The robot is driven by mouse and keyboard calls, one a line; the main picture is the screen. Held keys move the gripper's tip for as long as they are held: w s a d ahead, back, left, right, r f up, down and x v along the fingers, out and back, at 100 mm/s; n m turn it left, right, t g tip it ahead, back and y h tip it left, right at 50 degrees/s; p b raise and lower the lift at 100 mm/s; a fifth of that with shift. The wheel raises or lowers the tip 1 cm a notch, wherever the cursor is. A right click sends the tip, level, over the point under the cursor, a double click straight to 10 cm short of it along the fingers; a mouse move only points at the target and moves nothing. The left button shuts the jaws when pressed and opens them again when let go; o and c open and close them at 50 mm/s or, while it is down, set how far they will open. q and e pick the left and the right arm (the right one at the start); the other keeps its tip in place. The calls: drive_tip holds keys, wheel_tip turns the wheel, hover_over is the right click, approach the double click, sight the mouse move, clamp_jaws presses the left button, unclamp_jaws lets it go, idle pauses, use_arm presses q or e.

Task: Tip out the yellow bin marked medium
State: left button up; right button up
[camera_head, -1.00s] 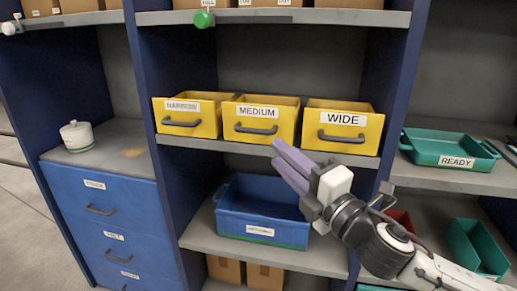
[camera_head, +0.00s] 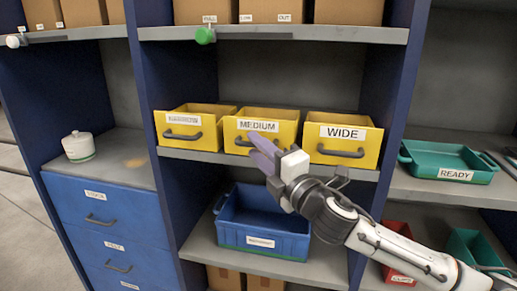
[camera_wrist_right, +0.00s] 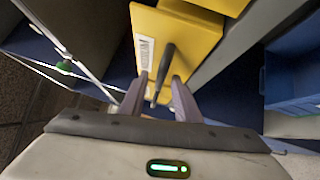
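The yellow bin marked MEDIUM (camera_head: 288,133) stands upright on the middle shelf, between the NARROW and WIDE bins. It has a dark bar handle on its front; the bin also shows in the right wrist view (camera_wrist_right: 190,32), turned sideways. My right gripper (camera_head: 261,148) is in front of this bin, its purple fingers partly covering the handle. In the right wrist view its fingers (camera_wrist_right: 163,95) are apart, with the handle (camera_wrist_right: 165,72) reaching between them. I cannot tell whether either finger touches it. My left gripper is not in view.
The yellow NARROW bin (camera_head: 205,120) and WIDE bin (camera_head: 365,133) stand close on both sides. A blue bin (camera_head: 228,232) sits on the shelf below. A green READY tray (camera_head: 420,168) is at the right. Cardboard boxes (camera_head: 348,10) line the shelf above.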

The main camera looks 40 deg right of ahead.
drive_tip(key=c, duration=0.7)
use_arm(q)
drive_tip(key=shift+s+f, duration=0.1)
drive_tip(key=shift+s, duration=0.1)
use_arm(e)
clamp_jaws()
